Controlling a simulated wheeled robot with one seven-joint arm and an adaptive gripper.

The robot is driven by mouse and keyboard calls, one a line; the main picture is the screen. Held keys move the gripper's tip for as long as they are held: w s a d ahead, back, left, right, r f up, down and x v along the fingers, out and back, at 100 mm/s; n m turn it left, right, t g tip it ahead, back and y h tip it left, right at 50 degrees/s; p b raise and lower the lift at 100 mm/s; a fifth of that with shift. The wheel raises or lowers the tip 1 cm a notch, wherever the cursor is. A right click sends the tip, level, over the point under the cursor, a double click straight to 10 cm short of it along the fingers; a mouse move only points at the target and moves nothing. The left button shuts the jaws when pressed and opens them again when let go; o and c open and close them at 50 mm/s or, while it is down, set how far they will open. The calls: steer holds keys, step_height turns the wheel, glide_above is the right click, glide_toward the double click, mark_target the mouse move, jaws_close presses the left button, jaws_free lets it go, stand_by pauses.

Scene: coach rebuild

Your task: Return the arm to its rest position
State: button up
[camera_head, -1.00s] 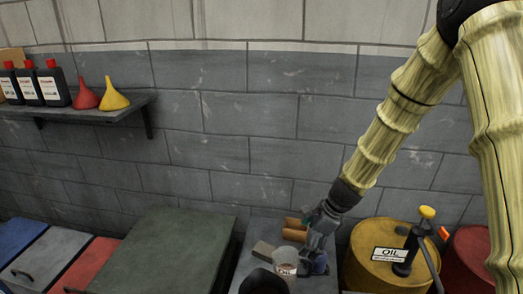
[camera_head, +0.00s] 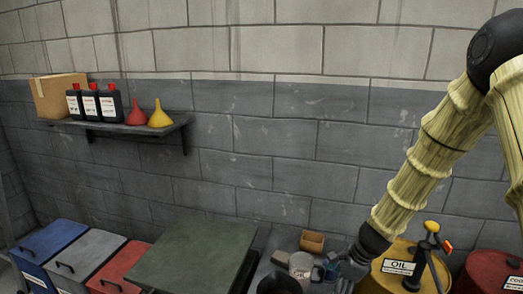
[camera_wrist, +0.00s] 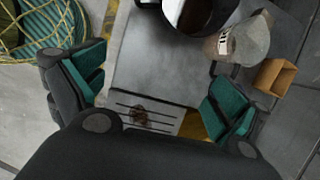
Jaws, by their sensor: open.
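My gripper (camera_wrist: 155,98) is open, with its two teal-padded fingers spread wide and nothing between them in the wrist view. Below it in that view is a grey surface with a slotted plate and a brown stain (camera_wrist: 139,114). In the head view my arm comes down from the upper right, and my gripper (camera_head: 347,280) is low in the picture, partly cut off by the bottom edge. It is beside a grey labelled cup (camera_head: 301,266) on the bench. The cup also shows in the wrist view (camera_wrist: 238,42), above the right finger and apart from it.
A yellow oil drum (camera_head: 392,281) with a pump and a red drum (camera_head: 493,272) stand right of my gripper. A tan open box (camera_head: 312,242) and a dark round vessel (camera_head: 279,284) are near the cup. A shelf (camera_head: 120,128) holds bottles and funnels.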

steer(key=s+d+f+n+g+h+b, duration=0.1)
steer(key=s+d+f+n+h, duration=0.1)
steer(key=s+f+n, duration=0.5)
steer(key=s+d+f+n+g+h, duration=0.1)
steer(key=s+d+f+n+h, duration=0.1)
steer(key=s+f, duration=0.85)
steer(key=s+a+f+n, duration=0.1)
steer(key=s+f+n, duration=0.4)
steer(key=s, duration=0.3)
steer(key=s+a+f+n+b, duration=0.1)
steer(key=s+f+n, duration=0.4)
steer(key=s, duration=0.4)
steer(key=shift+a+n, duration=0.35)
steer(key=shift+n, duration=0.05)
steer(key=shift+r, duration=0.1)
